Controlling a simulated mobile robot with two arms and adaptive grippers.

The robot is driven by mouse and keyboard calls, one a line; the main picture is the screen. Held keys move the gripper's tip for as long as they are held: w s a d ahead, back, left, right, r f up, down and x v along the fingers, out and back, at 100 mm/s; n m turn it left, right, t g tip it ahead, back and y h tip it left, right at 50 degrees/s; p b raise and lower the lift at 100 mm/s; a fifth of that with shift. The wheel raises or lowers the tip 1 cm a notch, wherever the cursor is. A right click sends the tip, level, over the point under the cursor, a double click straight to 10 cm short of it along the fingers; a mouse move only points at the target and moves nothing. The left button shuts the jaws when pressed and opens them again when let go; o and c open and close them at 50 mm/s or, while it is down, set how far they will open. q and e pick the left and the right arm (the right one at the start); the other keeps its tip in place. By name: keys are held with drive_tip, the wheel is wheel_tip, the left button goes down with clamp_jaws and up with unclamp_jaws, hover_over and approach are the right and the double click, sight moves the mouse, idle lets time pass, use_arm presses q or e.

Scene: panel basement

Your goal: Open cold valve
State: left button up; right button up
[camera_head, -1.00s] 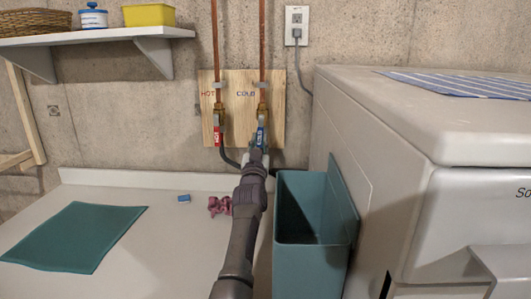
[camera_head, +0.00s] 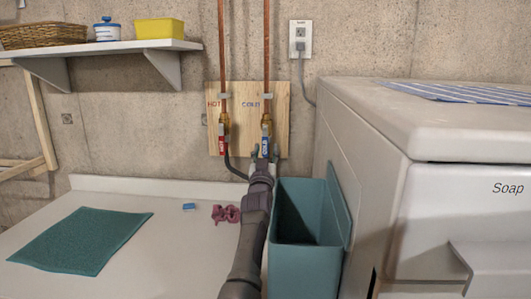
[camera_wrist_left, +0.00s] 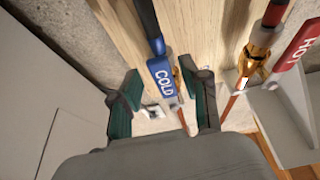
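The blue cold valve handle (camera_head: 266,145) hangs down, in line with its copper pipe, on the right side of the wooden panel (camera_head: 236,142). In the left wrist view the handle (camera_wrist_left: 162,77) reads COLD. My left gripper (camera_head: 265,154) is at the handle's lower end. In the left wrist view its two teal-padded fingers (camera_wrist_left: 164,106) are spread, one on each side of the handle, with gaps visible. The red hot valve handle (camera_head: 222,143) hangs down to the left and also shows in the wrist view (camera_wrist_left: 300,42). My right gripper is not in view.
A teal bin (camera_head: 303,266) stands close to the right of my left arm, beside a white washing machine (camera_head: 450,200). The white counter (camera_head: 170,250) holds a teal mat (camera_head: 80,240), a blue block (camera_head: 189,207) and a pink item (camera_head: 226,213). A shelf (camera_head: 100,50) is upper left.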

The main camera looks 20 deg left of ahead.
use_arm(q)
drive_tip(key=shift+s, duration=0.1)
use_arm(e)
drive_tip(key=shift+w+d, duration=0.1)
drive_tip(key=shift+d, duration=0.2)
use_arm(q)
drive_tip(key=v, duration=1.1)
drive_tip(key=shift+s+f, duration=0.15)
drive_tip(key=shift+s, duration=0.2)
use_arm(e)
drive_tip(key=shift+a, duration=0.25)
use_arm(q)
drive_tip(key=shift+d, duration=0.1)
